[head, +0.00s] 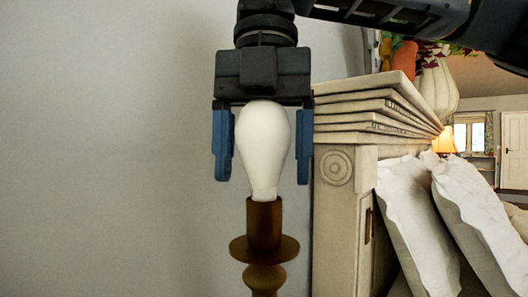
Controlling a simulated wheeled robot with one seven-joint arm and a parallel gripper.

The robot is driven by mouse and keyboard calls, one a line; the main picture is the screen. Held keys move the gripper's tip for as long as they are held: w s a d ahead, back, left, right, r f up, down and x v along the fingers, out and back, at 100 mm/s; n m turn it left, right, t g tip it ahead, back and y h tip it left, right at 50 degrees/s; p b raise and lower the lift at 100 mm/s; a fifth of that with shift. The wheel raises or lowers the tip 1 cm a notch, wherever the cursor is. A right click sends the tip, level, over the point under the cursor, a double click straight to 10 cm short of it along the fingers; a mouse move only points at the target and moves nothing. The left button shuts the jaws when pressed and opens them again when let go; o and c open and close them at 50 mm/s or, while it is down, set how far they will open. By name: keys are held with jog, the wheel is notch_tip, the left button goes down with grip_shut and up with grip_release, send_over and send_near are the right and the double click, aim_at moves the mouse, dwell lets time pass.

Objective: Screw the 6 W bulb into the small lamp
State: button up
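A white bulb (264,145) stands upright, its narrow end down at the top of the brown socket of the small lamp (264,225). Its base is hidden in or behind the socket rim; I cannot tell how far it is screwed in. No wattage marking can be read. My gripper (262,165) points down from above, with its blue fingers on either side of the bulb. The fingers are spread wide, and a gap shows between each finger and the glass. The lamp has a round brown collar and a turned stem that runs out of the bottom of the picture.
A pale wooden headboard or cabinet (336,210) stands close to the right of the lamp. White pillows (415,215) lean beyond it. A white ribbed vase (438,90) stands behind its top. A bare grey wall (110,150) fills the left, with clear room there.

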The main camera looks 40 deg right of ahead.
jog(key=shift+s+d+r+h, duration=0.15)
jog(key=shift+d+r+h, duration=0.1)
jog(key=shift+d+h, duration=0.1)
jog(key=n+p, duration=0.1)
jog(key=n, duration=0.1)
jog(key=n+p, duration=0.1)
jog(key=n, duration=0.1)
jog(key=shift+a+r+n, duration=0.1)
jog(key=shift+r+n, duration=0.1)
jog(key=shift+n, duration=0.2)
jog(key=n, duration=0.3)
jog(key=shift+a+p, duration=0.1)
jog(key=shift+p, duration=0.3)
jog(key=n+p, duration=0.1)
jog(key=n, duration=0.7)
jog(key=shift+n+p, duration=0.4)
jog(key=n, duration=0.5)
jog(key=shift+a+p, duration=0.1)
jog(key=shift+p, duration=0.2)
jog(key=n, duration=0.7)
jog(key=shift+f+n, duration=0.1)
jog(key=shift+n, duration=0.3)
jog(key=n, duration=0.4)
jog(key=shift+n, duration=0.4)
